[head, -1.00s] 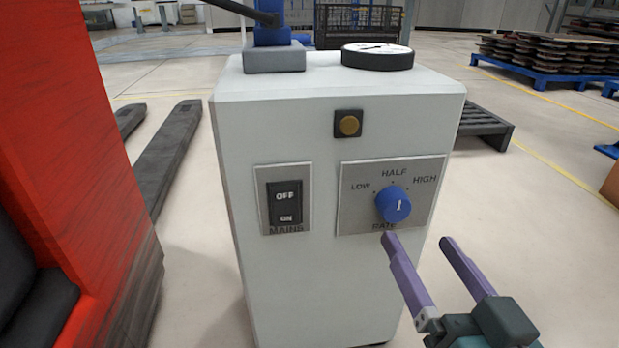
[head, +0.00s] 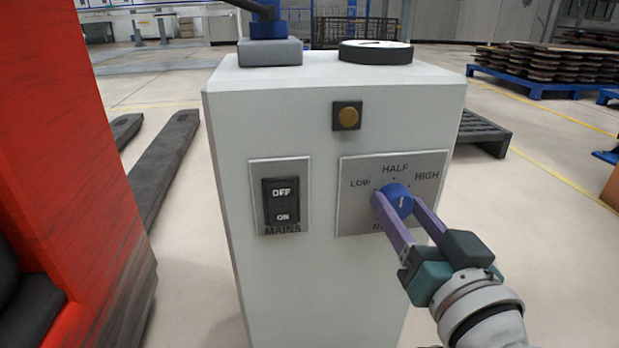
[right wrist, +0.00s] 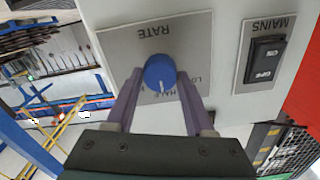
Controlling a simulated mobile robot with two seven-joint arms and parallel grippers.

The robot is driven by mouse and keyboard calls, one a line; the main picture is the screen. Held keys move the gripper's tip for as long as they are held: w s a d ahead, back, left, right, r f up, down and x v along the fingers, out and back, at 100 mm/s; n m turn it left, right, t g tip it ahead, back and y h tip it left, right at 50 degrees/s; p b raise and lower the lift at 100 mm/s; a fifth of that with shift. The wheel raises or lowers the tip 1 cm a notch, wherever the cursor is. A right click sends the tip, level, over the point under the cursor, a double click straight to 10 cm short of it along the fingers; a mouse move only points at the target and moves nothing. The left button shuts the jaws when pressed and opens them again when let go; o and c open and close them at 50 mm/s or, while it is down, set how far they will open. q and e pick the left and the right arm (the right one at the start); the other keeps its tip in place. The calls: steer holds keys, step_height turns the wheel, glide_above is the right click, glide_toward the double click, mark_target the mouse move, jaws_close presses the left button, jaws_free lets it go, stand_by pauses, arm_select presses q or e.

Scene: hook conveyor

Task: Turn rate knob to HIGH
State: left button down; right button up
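The blue rate knob (head: 398,199) sits on a grey plate (head: 350,210) marked LOW, HALF and HIGH on the front of a white cabinet. Its white mark points up, about at HALF. The knob also shows in the right wrist view (right wrist: 160,72), where the plate appears upside down. My right gripper (head: 396,203) has one purple finger on each side of the knob. Both fingers look to be against its sides, so it is shut on the knob. The fingers cover part of the word RATE in the head view. My left gripper is not in view.
A black MAINS switch (head: 282,204) is left of the rate plate. A round amber button (head: 347,117) is above. A dial gauge (head: 376,52) and a blue-and-grey post base (head: 270,51) stand on the cabinet top (head: 320,80). A red block (head: 60,150) stands close at the left.

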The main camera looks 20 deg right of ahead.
jaws_close()
steer(key=shift+m, duration=0.3)
steer(key=shift+m+p, duration=0.55)
steer(key=shift+m, duration=0.35)
steer(key=m, duration=0.2)
steer(key=shift+m, duration=0.4)
steer(key=m, duration=0.3)
steer(key=shift+f+p, duration=0.15)
steer(key=shift+p, duration=0.15)
steer(key=shift+d+m, duration=0.1)
steer(key=shift+m, duration=1.9)
steer(key=o, duration=0.5)
jaws_free()
